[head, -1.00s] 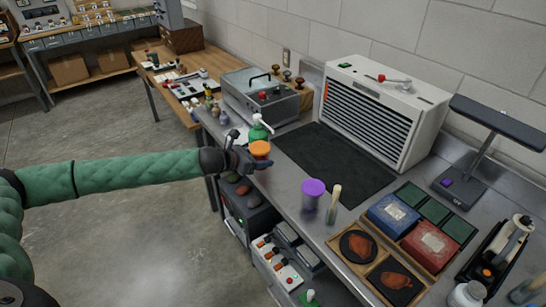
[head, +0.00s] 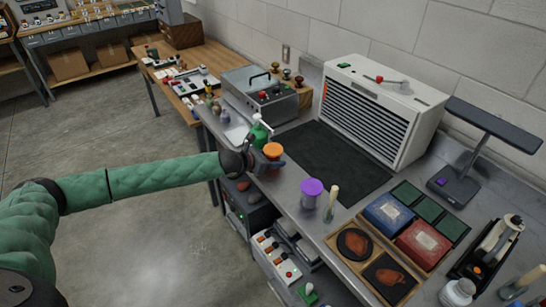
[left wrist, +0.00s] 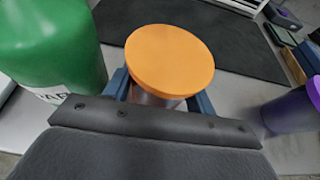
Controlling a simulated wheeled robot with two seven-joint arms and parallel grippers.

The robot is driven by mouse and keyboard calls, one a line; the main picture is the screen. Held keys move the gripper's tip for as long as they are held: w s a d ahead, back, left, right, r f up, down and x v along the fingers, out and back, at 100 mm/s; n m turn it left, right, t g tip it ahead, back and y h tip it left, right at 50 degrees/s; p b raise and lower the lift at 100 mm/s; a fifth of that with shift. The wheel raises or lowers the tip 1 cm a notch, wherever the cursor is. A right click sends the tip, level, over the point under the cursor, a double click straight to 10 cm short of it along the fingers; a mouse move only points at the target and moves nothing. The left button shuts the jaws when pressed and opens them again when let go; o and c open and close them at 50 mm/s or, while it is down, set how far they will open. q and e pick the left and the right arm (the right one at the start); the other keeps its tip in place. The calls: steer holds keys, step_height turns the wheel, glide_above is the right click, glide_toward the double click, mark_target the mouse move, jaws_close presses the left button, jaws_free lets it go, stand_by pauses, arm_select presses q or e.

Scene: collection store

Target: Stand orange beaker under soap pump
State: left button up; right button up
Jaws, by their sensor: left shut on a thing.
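The orange beaker (head: 273,151), with a flat orange top, is upright between the fingers of my left gripper (head: 268,163), at the front edge of the steel bench. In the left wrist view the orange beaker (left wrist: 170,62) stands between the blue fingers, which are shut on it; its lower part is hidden. The green soap pump bottle (head: 258,133) with a white nozzle stands just behind and left of the beaker. It fills the upper left of the left wrist view (left wrist: 50,40), apart from the beaker. My right gripper is not in view.
A purple-topped beaker (head: 312,190) stands to the right along the bench, beside a tube with a pale stopper (head: 332,200). A black mat (head: 330,160) lies clear behind. A white louvred cabinet (head: 380,110) stands at the back.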

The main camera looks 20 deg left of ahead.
arm_select(q)
steer(key=shift+f, duration=0.15)
steer(key=o, duration=1.1)
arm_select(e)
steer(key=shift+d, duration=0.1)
arm_select(q)
steer(key=shift+a, duration=0.1)
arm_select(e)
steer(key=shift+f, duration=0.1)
arm_select(q)
steer(key=shift+s+a+r, duration=0.2)
steer(key=shift+s, duration=0.05)
steer(key=shift+b+v, duration=0.65)
steer(key=shift+v, duration=0.3)
steer(key=b+v, duration=0.2)
steer(key=v, duration=0.7)
steer(key=shift+b, duration=0.3)
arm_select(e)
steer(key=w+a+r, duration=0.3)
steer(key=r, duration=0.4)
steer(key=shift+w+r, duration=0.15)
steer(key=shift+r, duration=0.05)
arm_select(q)
steer(key=shift+s+a, duration=0.15)
steer(key=shift+s, duration=0.05)
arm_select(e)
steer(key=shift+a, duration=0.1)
